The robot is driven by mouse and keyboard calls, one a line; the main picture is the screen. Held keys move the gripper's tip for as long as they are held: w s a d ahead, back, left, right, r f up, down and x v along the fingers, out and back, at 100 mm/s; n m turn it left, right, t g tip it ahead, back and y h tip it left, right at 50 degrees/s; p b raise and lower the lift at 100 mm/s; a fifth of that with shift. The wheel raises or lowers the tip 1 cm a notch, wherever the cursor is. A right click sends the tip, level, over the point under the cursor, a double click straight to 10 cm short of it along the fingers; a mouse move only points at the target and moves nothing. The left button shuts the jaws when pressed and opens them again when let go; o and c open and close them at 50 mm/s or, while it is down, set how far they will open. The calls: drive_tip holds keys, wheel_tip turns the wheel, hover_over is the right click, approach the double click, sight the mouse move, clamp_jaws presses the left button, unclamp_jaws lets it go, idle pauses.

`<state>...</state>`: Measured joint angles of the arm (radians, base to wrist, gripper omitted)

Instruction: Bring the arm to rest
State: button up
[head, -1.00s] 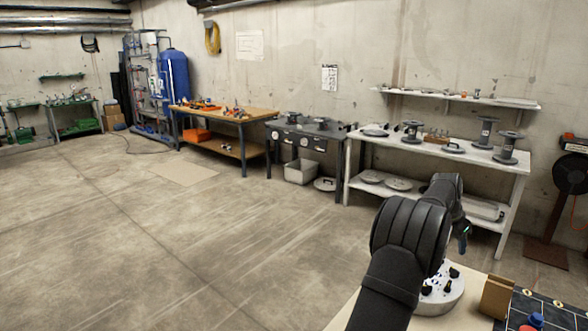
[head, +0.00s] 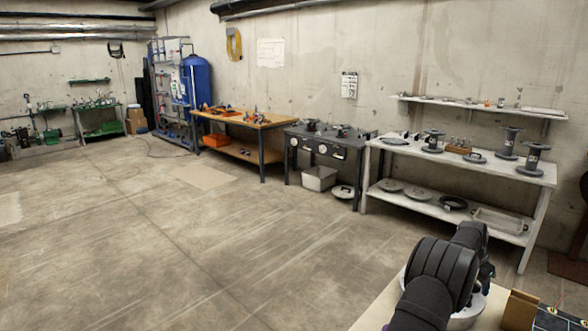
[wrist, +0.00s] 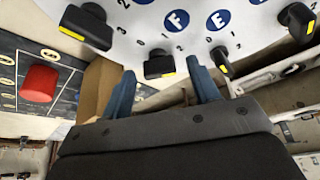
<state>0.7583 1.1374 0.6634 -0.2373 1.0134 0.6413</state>
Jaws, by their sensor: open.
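My gripper (wrist: 162,88) shows in the wrist view with two blue fingers spread apart and nothing between them. It hangs by a white round panel (wrist: 185,22) with black knobs and blue letter marks; whether it touches the panel I cannot tell. One black knob (wrist: 159,66) with a yellow mark shows just beyond the fingers. In the head view my arm is at the bottom right, over the white round panel (head: 468,318), which is mostly hidden; the fingers are not clear there.
A brown block (head: 518,310) stands beside the panel, with a dark gridded board (head: 553,319) to its right. The board carries a red knob (wrist: 40,83). A white bench (head: 500,170) with flanged spools and an orange-topped workbench (head: 240,119) stand along the wall. The floor (head: 200,250) is clear.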

drive_tip(key=v, duration=1.7)
drive_tip(key=x, duration=1.7)
drive_tip(key=shift+f, duration=0.25)
drive_tip(key=shift+s+r+n+t, duration=0.1)
drive_tip(key=shift+r+n+t, duration=0.2)
drive_tip(key=shift+n, duration=0.4)
drive_tip(key=n, duration=0.2)
drive_tip(key=n+t+y, duration=0.1)
drive_tip(key=n, duration=0.1)
drive_tip(key=shift+s+d+n+t, duration=0.1)
drive_tip(key=shift+n+t, duration=0.2)
drive_tip(key=v, duration=1.5)
